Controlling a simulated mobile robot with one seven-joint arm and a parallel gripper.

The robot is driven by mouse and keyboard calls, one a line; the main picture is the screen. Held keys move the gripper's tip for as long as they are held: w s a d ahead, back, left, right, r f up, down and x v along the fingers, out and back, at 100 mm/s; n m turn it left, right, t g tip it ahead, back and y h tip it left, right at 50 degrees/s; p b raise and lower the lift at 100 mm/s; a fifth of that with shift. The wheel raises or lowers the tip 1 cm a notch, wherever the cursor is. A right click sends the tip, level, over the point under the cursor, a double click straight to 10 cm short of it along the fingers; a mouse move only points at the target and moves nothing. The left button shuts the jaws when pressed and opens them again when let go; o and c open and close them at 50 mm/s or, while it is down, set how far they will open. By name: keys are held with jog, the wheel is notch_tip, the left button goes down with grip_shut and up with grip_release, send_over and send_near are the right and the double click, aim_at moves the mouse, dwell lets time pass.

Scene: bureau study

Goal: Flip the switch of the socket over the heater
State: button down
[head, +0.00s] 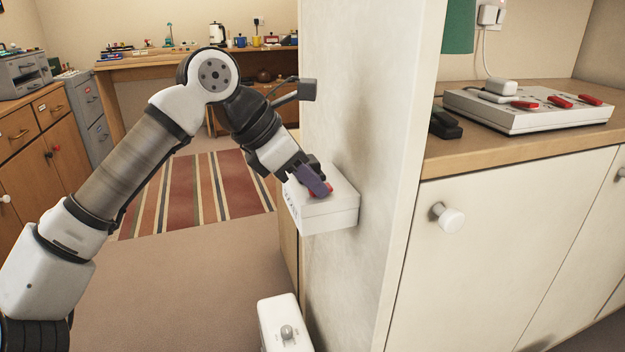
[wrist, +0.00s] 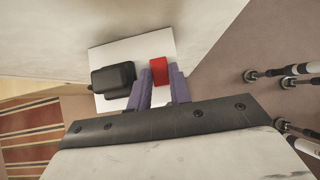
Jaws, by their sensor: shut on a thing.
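The socket over the heater is a white box (head: 330,212) on the side of the pale wall, with a red switch (head: 329,187) on its top face. The heater (head: 284,325) is a white unit with a grey knob, low at the bottom edge of the head view. My gripper (head: 318,186) is at the socket with its purple fingers down on the switch. In the wrist view my fingertips (wrist: 160,80) are on either side of the red switch (wrist: 159,70), shut on it. A black plug (wrist: 113,79) sits in the white socket (wrist: 145,48) left of the switch.
The wall edge stands close to the right of my gripper. A counter (head: 520,145) on the right bears a white power strip (head: 530,108) with red switches. A desk (head: 140,62) and a striped rug (head: 200,195) lie behind. The floor on the left is clear.

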jog(key=c, duration=1.6)
grip_release()
jog(key=shift+o, duration=0.2)
jog(key=shift+r, duration=0.1)
jog(key=p+v, duration=0.3)
jog(key=v, duration=1)
jog(key=shift+a+r+p, duration=0.2)
jog(key=shift+a+p, duration=0.1)
jog(key=shift+p, duration=0.05)
jog(key=shift+s, duration=0.15)
